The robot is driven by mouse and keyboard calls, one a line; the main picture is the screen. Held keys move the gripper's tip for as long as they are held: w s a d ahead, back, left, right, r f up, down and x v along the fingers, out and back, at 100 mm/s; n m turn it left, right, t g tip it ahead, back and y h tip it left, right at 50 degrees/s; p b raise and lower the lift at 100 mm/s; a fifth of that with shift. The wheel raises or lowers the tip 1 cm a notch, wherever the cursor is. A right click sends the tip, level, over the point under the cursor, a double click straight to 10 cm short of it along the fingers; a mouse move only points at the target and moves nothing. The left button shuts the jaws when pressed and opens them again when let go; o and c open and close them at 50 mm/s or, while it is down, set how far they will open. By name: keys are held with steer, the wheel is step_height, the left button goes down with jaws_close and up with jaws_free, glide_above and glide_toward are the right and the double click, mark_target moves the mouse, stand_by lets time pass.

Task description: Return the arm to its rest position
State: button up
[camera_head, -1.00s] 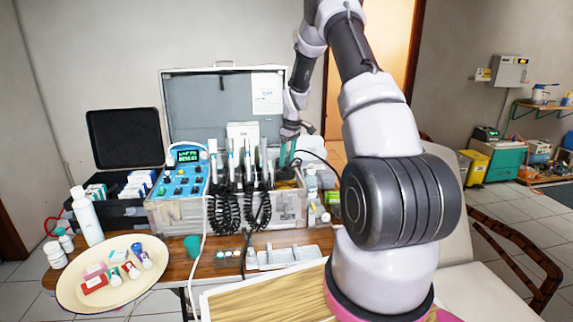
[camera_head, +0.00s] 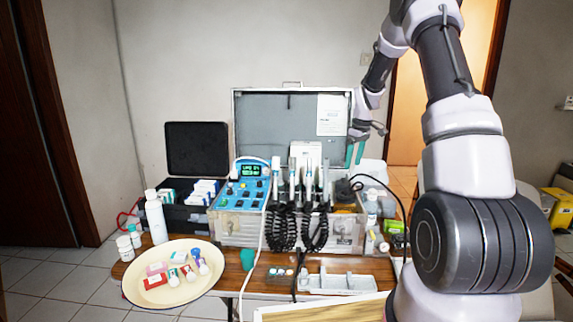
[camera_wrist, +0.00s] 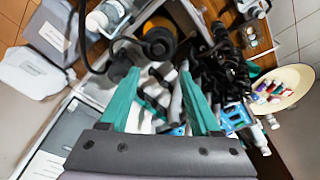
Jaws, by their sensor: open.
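My gripper (camera_head: 356,153) has teal fingers and hangs in the air above the right part of the open dental case (camera_head: 230,229). Its fingers are apart with nothing between them, as the wrist view (camera_wrist: 160,90) also shows. In the wrist view, black coiled hoses (camera_wrist: 212,72) and the case lie beyond and below the fingertips. My arm stands bent at the right of the head view, with the forearm reaching up and the wrist pointing down. The fingertips look clear of the handpieces (camera_head: 308,180).
A cream tray (camera_head: 140,287) with small tubes sits at the table's left. White bottles (camera_head: 156,218) stand behind it. A blue control unit (camera_head: 240,186) stands in the case, and a white tray (camera_head: 345,284) lies in front. The case's raised lid (camera_head: 265,125) is close behind the gripper.

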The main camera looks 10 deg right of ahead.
steer(key=s+a+r+m+t, duration=0.1)
steer(key=s+a+r+m, duration=0.15)
steer(key=s+r, duration=0.6)
steer(key=s+a+r+m+t, duration=0.15)
steer(key=s+a+r, duration=0.3)
steer(key=r, duration=0.65)
steer(key=s+a+r+m+t, duration=0.1)
steer(key=s+a+r+m, duration=0.1)
steer(key=s, duration=1)
steer(key=s+a+r+m+t+y, duration=0.1)
steer(key=s+a+r+m+t, duration=0.1)
steer(key=s, duration=0.9)
steer(key=a+r+m, duration=0.1)
steer(key=m, duration=0.1)
steer(key=shift+s+a+m, duration=0.15)
steer(key=shift+s+m, duration=0.2)
steer(key=shift+m, duration=0.05)
